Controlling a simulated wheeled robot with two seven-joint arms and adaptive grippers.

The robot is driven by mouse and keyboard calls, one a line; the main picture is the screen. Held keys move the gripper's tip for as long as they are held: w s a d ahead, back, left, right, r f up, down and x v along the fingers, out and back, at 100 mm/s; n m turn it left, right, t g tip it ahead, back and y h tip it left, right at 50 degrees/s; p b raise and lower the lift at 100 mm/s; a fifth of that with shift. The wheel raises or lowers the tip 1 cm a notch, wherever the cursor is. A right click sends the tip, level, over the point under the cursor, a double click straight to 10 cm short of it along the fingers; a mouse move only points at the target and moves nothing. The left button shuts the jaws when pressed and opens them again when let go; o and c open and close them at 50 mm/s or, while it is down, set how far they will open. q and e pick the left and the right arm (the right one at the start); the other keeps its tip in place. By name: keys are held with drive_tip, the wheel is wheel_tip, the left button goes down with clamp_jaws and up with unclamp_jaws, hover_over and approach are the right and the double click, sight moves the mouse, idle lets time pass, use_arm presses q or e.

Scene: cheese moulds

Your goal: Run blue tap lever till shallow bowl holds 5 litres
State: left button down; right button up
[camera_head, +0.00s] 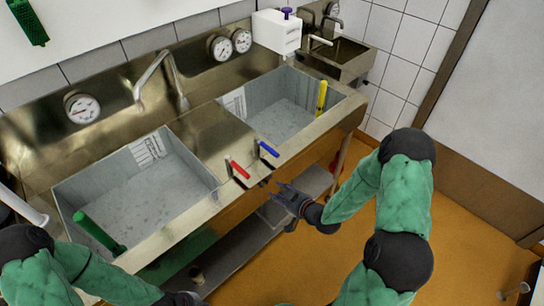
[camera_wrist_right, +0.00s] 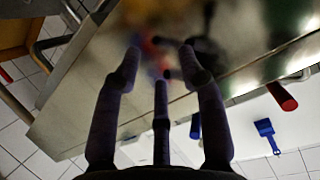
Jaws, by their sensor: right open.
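The blue tap lever (camera_head: 268,149) sticks out at the front of the steel sink unit, to the right of a red lever (camera_head: 240,170). My right gripper (camera_head: 276,191) is open and empty, in front of and below the blue lever, apart from it. In the right wrist view its fingers (camera_wrist_right: 160,50) are spread before the steel front; a blue handle (camera_wrist_right: 195,125) shows by a finger. Two grey basins, left (camera_head: 140,190) and right (camera_head: 285,118), have printed scales; I cannot tell which is the shallow bowl. My left gripper (camera_head: 182,298) is cut off at the bottom edge.
A swivel spout (camera_head: 160,75) stands behind the basins. A green handle (camera_head: 98,232) is in the left basin, a yellow one (camera_head: 322,96) in the right. Gauges (camera_head: 82,107) line the back. A shelf (camera_head: 235,245) runs below; orange floor lies right.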

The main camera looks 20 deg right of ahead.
sight(272, 150)
drive_tip(key=d+r+n+t+y, duration=0.2)
drive_tip(key=d+r+n+t, duration=0.25)
drive_tip(key=r, duration=0.75)
drive_tip(key=b+x, duration=0.2)
drive_tip(key=x, duration=0.7)
drive_tip(key=shift+w+a+f, duration=0.15)
drive_tip(key=shift+w, duration=0.2)
clamp_jaws()
